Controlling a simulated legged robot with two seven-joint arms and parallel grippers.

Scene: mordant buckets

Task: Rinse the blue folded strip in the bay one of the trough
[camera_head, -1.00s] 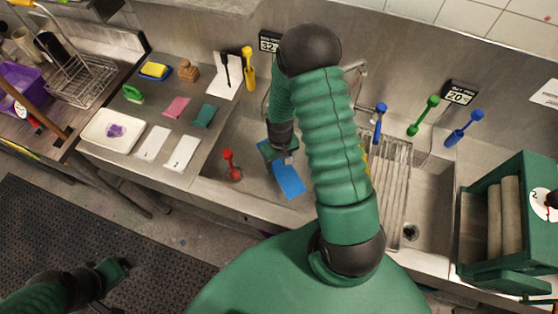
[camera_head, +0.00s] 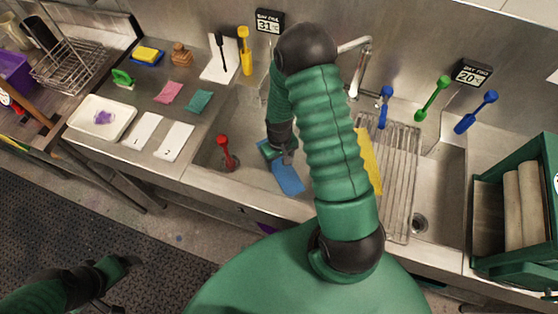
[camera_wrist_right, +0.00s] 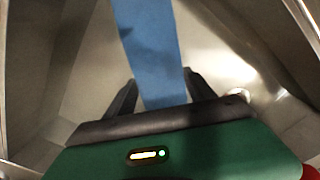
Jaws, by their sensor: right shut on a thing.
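The blue folded strip (camera_head: 287,177) hangs in the left bay of the steel trough (camera_head: 238,125), beside a display reading about 31°. My right gripper (camera_head: 285,157) is shut on its upper end; my arm partly covers the view. In the right wrist view the strip (camera_wrist_right: 152,48) runs between the two dark fingers (camera_wrist_right: 160,95), with bare steel basin walls around it. Whether the strip touches the floor of the bay or any water I cannot tell. My left gripper (camera_head: 108,285) is low at the left over the dark floor mat, its jaws unclear.
A red-handled tool (camera_head: 226,152) stands in the left bay, left of the strip. A yellow panel (camera_head: 368,160) and a ribbed rack (camera_head: 399,180) lie to the right. A faucet (camera_head: 361,65) is behind. Pink (camera_head: 168,92) and teal (camera_head: 199,101) cloths lie on the left counter.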

